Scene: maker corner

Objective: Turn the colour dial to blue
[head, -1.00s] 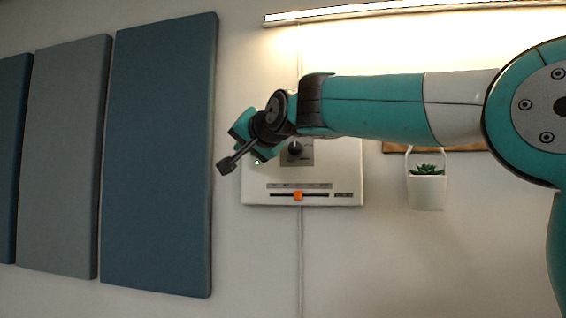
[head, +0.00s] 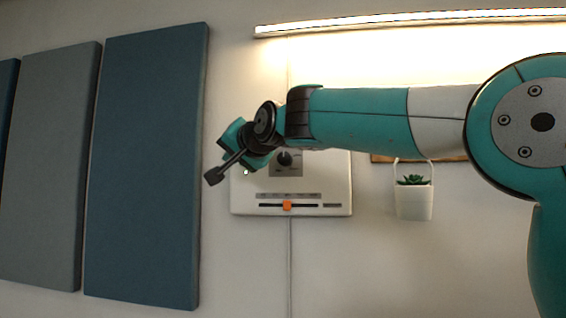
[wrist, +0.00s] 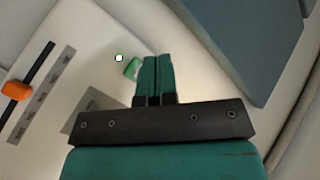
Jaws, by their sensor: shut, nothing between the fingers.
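The colour dial (head: 285,158) is a black round knob on a grey plate, on a white wall panel (head: 340,185). It shows just right of my wrist in the head view; its setting is too small to read. In the wrist view the grey plate (wrist: 88,107) is partly covered by my gripper, and the knob is hidden. My gripper (wrist: 155,58) is shut and empty, its fingers pointing over the panel near a small green part (wrist: 132,68). I cannot tell whether they touch the panel. A small lit indicator (wrist: 119,58) lies left of the fingertips.
An orange slider (head: 287,205) sits in a dark slot below the dial. Blue wall board (head: 147,165) stands left of the panel. A white hanging pot (head: 414,203) with a plant is at right, and a light bar (head: 400,20) runs above.

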